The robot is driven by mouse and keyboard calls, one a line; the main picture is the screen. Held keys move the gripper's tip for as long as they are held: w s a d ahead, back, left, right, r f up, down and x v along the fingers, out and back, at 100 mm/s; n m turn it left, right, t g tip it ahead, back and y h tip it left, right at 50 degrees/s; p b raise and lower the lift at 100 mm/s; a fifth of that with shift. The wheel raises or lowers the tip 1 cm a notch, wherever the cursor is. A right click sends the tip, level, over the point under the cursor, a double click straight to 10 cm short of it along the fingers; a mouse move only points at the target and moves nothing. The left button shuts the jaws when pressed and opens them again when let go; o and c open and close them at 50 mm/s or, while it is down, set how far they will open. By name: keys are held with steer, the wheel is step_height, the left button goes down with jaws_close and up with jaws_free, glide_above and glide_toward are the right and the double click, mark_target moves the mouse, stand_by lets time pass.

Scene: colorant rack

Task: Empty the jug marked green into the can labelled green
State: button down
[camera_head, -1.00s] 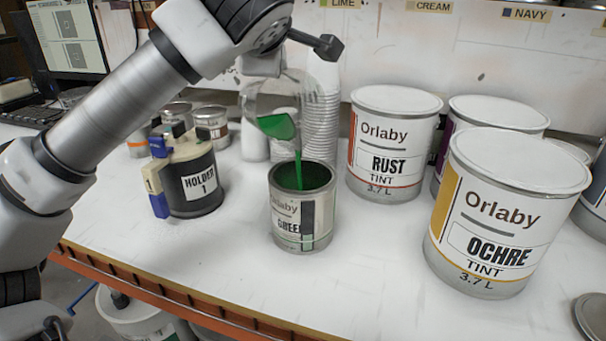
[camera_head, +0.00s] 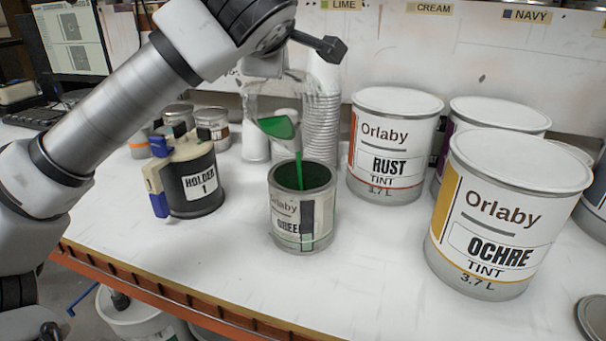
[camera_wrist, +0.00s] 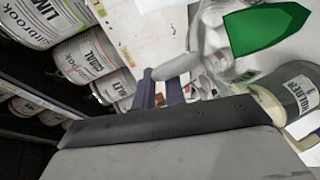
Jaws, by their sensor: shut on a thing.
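The clear jug (camera_head: 274,98) is tilted above the open can labelled green (camera_head: 293,223). Green liquid (camera_head: 277,127) lies in its lower part, and a green stream falls into the can. The can stands upright on the bench, its inside partly dark, partly green. In the wrist view the green liquid (camera_wrist: 265,28) shows large at the upper right. My gripper (camera_head: 264,66) is above and behind the jug, shut on it; the fingertips are largely hidden in the head view. The jug's marking cannot be read.
The Rust can (camera_head: 390,150) and Ochre can (camera_head: 497,220) stand to the right. Stacked clear cups (camera_head: 323,115) are behind. The bench front (camera_head: 270,300) is clear.

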steer(key=shift+s+d+r+t+b, duration=0.25)
steer(key=shift+s+b, duration=0.25)
steer(key=shift+b, duration=0.2)
steer(key=shift+s+d+r+t+b, duration=0.1)
steer(key=shift+s+d+t+b, duration=0.15)
steer(key=shift+s+b, duration=0.35)
stand_by(1.4)
